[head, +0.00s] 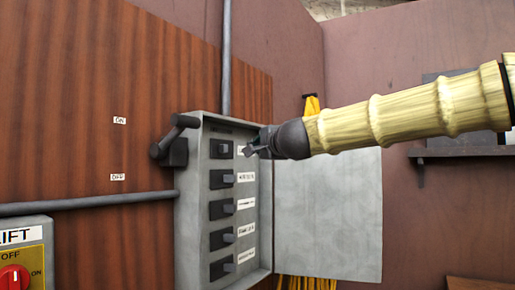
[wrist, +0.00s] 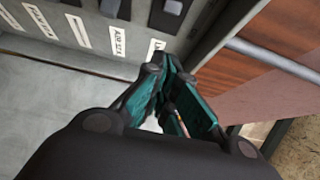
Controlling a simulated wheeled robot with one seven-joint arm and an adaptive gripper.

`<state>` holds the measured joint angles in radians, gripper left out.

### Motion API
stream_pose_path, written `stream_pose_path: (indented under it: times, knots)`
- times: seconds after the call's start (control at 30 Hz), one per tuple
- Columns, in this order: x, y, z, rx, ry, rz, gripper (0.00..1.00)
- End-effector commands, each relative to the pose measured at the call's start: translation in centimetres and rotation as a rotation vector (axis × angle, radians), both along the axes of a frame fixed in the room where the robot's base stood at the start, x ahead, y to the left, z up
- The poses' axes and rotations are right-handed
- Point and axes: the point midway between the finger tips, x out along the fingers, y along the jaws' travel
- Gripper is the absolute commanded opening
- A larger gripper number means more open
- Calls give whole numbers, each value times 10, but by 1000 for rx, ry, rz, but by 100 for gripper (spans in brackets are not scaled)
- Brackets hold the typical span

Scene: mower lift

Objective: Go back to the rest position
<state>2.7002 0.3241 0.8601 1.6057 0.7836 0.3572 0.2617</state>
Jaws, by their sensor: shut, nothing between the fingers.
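My gripper (head: 256,147) is at the upper right of the grey breaker box (head: 190,230) in the head view, close to the top switch (head: 221,149). Whether it touches the box cannot be told. Its fingers are shut and empty; in the wrist view the teal-padded fingers (wrist: 170,100) come together in front of the box's labels. My arm reaches in from the right side of the head view.
The box's door (head: 340,215) hangs open to the right, below my arm. A dark lever (head: 174,140) sticks out at the box's left. A lift control (head: 22,262) with a red knob is at lower left. A shelf (head: 465,152) is behind my arm at right.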

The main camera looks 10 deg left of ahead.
Motion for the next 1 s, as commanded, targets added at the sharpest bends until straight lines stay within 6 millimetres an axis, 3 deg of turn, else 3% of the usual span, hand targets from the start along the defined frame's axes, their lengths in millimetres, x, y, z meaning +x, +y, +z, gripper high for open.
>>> stream_pose_path:
  times: [0.33,0.47,0.57,0.77,1.0]
  knots:
    - [1,0,-3,-3,2,0,0]
    - [10,0,-31,-34,22,-6,0]
    - [23,-2,-76,-85,50,-16,0]
    - [44,-10,-189,-217,121,-30,0]
    - [50,-26,-327,-381,207,-27,0]
